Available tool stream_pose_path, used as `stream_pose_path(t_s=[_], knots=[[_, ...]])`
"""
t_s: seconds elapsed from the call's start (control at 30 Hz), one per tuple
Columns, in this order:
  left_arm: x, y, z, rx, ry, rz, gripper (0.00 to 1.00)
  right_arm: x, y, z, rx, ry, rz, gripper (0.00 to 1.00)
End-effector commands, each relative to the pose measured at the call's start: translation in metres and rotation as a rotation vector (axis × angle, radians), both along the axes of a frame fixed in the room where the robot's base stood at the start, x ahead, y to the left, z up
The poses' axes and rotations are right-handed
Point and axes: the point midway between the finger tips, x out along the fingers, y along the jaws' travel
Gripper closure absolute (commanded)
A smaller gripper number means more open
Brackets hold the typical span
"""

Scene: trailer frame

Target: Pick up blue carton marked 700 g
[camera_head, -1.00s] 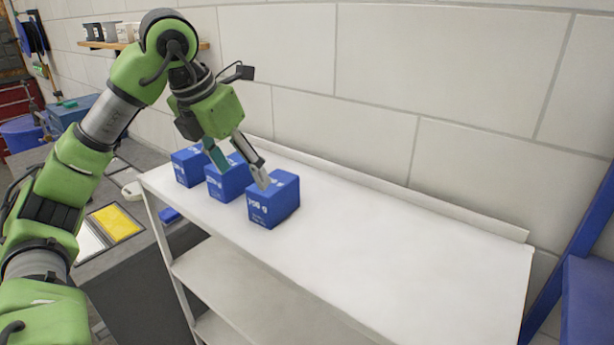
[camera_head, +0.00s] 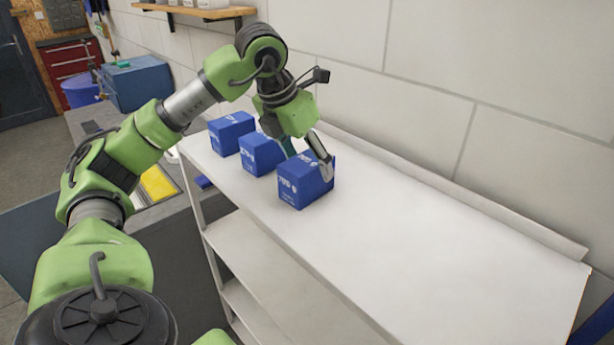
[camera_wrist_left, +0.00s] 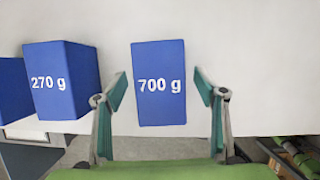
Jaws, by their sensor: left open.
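The blue carton marked 700 g (camera_head: 298,187) stands on the white shelf top (camera_head: 430,235), the rightmost of three blue cartons. My left gripper (camera_head: 308,158) is above it, open and empty, pointing down. In the left wrist view the 700 g carton (camera_wrist_left: 160,105) shows upright between the two open fingers of my left gripper (camera_wrist_left: 161,90), with a gap on each side. Whether the fingertips reach down beside it, I cannot tell. My right gripper is not in view.
The carton marked 270 g (camera_wrist_left: 62,80) stands left of the 700 g carton; it also shows in the head view (camera_head: 261,155). A third blue carton (camera_head: 231,133) is farther left. A wall runs behind the shelf. The shelf top to the right is clear.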

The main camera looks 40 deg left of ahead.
Motion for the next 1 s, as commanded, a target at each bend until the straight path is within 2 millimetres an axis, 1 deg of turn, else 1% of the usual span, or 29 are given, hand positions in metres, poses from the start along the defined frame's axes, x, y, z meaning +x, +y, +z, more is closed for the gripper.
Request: stream_pose_path(t_s=[0.17,0.3,0.4,0.47,1.0], knots=[[0.003,0.001,-0.014,0.002,0.005,0.001,0.35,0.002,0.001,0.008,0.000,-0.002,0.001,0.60],[0.009,0.001,-0.032,0.001,0.006,0.000,0.35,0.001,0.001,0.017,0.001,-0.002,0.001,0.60],[0.015,0.001,-0.044,0.001,0.003,0.000,0.35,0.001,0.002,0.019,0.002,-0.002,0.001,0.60],[0.016,0.001,-0.048,0.001,0.002,0.000,0.35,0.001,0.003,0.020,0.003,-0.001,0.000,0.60],[0.018,0.000,-0.052,0.000,0.000,0.000,0.35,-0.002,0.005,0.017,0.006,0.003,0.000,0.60]])
